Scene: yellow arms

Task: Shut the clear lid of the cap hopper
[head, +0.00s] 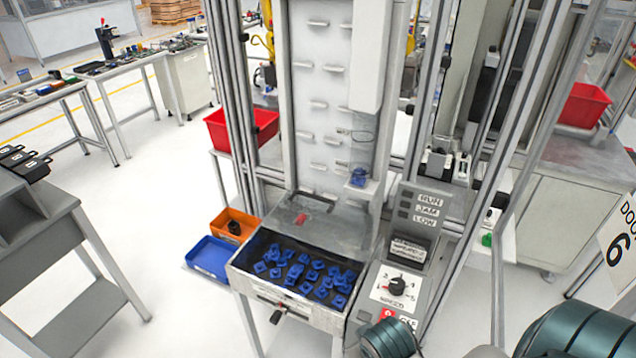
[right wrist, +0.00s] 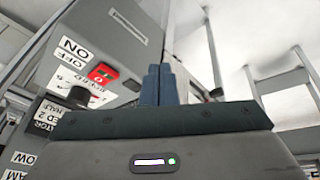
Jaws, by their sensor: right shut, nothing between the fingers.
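The cap hopper (head: 240,283) is an open-topped metal bin at the foot of the tall machine in the head view, with several blue caps (head: 308,277) in it. A clear, greyish lid panel (head: 345,237) shows behind the caps, at the back of the bin; the caps at the front are uncovered. Its exact tilt is hard to tell. My right gripper (right wrist: 158,85) is shut and empty in the right wrist view, with its fingers close together near grey panels. Its fingertips do not show in the head view. My left gripper is not in view.
A control panel (head: 383,310) with a dial stands right of the bin. A red switch (right wrist: 102,73) shows in the right wrist view. Orange (head: 245,218) and blue (head: 193,258) trays lie left of the hopper. Metal uprights (head: 510,190) flank the machine.

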